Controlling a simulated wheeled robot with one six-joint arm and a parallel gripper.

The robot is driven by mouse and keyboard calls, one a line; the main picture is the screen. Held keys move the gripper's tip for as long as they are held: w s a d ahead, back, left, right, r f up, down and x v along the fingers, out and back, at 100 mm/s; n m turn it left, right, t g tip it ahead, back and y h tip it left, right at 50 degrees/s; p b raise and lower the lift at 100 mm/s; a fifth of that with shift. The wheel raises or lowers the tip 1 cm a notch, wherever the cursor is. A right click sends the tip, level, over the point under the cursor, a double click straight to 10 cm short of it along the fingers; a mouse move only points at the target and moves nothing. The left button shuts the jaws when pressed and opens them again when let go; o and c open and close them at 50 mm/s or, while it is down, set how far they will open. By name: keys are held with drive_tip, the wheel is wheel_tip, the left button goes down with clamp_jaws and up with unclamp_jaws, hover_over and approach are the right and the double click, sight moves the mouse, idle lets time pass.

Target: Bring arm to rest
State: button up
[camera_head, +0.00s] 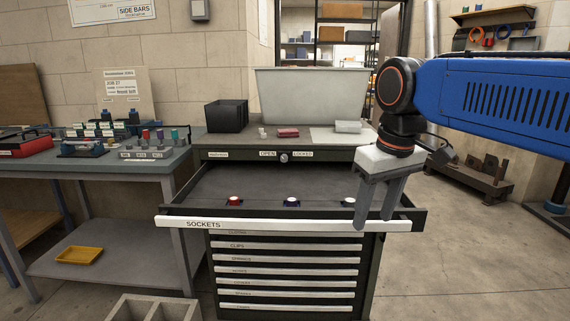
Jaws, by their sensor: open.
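My blue arm (490,98) reaches in from the right side. My gripper (374,222) hangs down from it, with two grey fingers apart and nothing visible between them. The fingers are in front of the right part of the open drawer labelled SOCKETS (290,225) in the picture. I cannot tell whether they touch its front. Inside the drawer stand a red-and-white piece (234,201), a blue-and-white piece (292,202) and a pale piece (348,202), in a row near the front.
The tool cabinet top (240,141) bears a black bin (226,116), a large grey bin (310,97) and a small red block (288,132). A workbench (110,172) with tools stands at left. The floor at right (470,260) is clear.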

drive_tip(key=s+d+f+m+t, duration=0.1)
drive_tip(key=s+d+f, duration=0.2)
drive_tip(key=f, duration=0.3)
drive_tip(key=s+d+f+m, duration=0.2)
drive_tip(key=s+d+f, duration=0.2)
drive_tip(key=s+f, duration=0.1)
drive_tip(key=s+d+f+m+t, duration=0.1)
drive_tip(key=s+d+f, duration=0.3)
drive_tip(key=f, duration=0.4)
drive_tip(key=shift+s+m+t+h, duration=0.3)
drive_tip(key=shift+s, duration=0.3)
drive_tip(key=shift+r, duration=0.1)
drive_tip(key=shift+c, duration=0.4)
